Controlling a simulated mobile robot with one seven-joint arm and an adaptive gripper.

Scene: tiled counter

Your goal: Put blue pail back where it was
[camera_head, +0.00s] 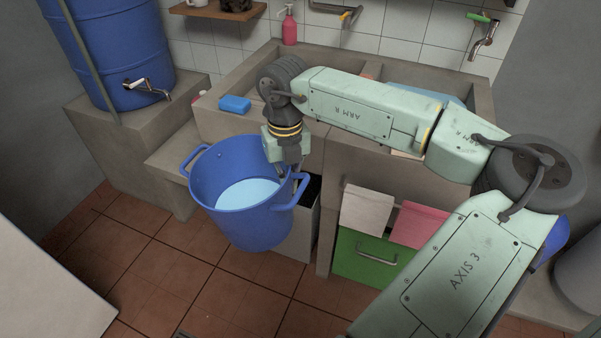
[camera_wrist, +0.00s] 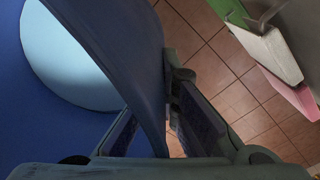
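The blue pail (camera_head: 230,180) has two side handles and pale blue liquid inside. It hangs nearly upright in front of the concrete sink, and I see no support directly under it. My gripper (camera_head: 294,168) points down at the pail's right rim, beside the right handle. In the wrist view, the pail (camera_wrist: 35,125) fills the left side, and its wall passes between the two fingers of my gripper (camera_wrist: 158,110). The gripper appears shut on this wall. The exact contact and the pail's underside are hidden.
A blue barrel (camera_head: 115,50) with a tap stands on a concrete block at left. The sink (camera_head: 225,122) has a blue sponge (camera_head: 235,104) on its edge. A green crate (camera_head: 365,262) with cloths is below. Tiled floor (camera_head: 150,265) is clear at front left.

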